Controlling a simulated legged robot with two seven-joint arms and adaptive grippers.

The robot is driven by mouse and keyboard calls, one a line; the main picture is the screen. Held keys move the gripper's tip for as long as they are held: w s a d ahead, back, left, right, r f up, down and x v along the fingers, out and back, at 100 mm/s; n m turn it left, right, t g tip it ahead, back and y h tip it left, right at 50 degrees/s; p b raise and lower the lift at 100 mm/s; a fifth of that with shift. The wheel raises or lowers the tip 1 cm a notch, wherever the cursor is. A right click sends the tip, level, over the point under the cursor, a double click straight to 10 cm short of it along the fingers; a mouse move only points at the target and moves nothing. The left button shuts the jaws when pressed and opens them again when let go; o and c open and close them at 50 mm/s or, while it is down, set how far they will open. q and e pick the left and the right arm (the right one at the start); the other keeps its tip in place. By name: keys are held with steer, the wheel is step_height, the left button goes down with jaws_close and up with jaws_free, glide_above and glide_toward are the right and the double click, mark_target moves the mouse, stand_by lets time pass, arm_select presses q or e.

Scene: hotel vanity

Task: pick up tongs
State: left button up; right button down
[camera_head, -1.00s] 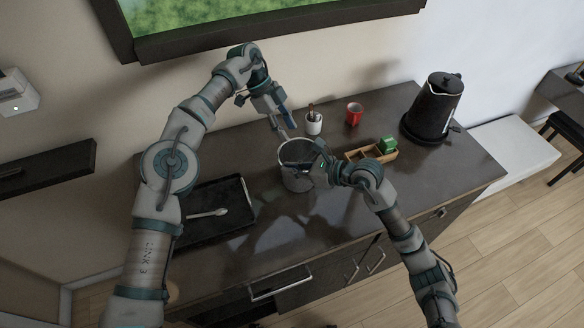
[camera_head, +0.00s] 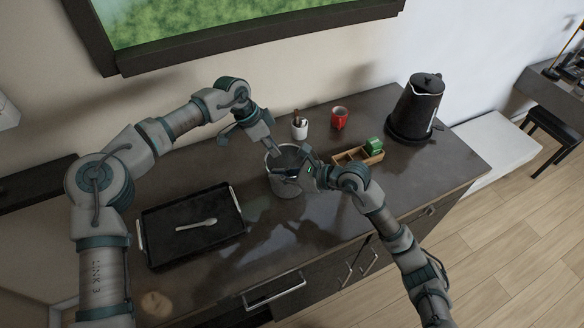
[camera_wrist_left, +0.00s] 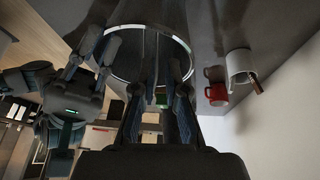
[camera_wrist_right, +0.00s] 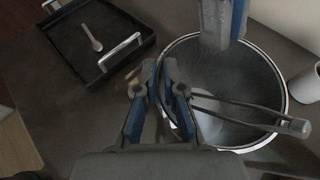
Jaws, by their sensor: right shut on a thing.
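A grey metal bucket (camera_head: 284,183) stands on the dark counter; its round opening also shows in the right wrist view (camera_wrist_right: 275,75). The tongs (camera_wrist_right: 296,127) lie in the bucket with their silver end over the rim at the right and their arms reaching across the inside. The tongs are hard to make out in the head view. My right gripper (camera_head: 305,175) is at the bucket's near right side, shut on its rim, as the right wrist view (camera_wrist_right: 167,75) shows. My left gripper (camera_head: 275,152) is above the bucket opening, with its fingers apart in the left wrist view (camera_wrist_left: 158,85).
A black tray (camera_head: 160,255) with a light spoon (camera_head: 196,224) lies at the left. A white cup with sticks (camera_head: 299,128), a red mug (camera_head: 339,118), a wooden box (camera_head: 345,158) with green items (camera_head: 374,145) and a black kettle (camera_head: 415,108) stand behind and right.

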arm_select(q)
steer(key=x, duration=0.9)
steer(key=shift+s, duration=0.1)
steer(key=shift+f, duration=0.15)
stand_by(0.4)
jaws_close()
step_height(320, 180, up, 19)
steer(key=shift+f, duration=0.2)
stand_by(0.4)
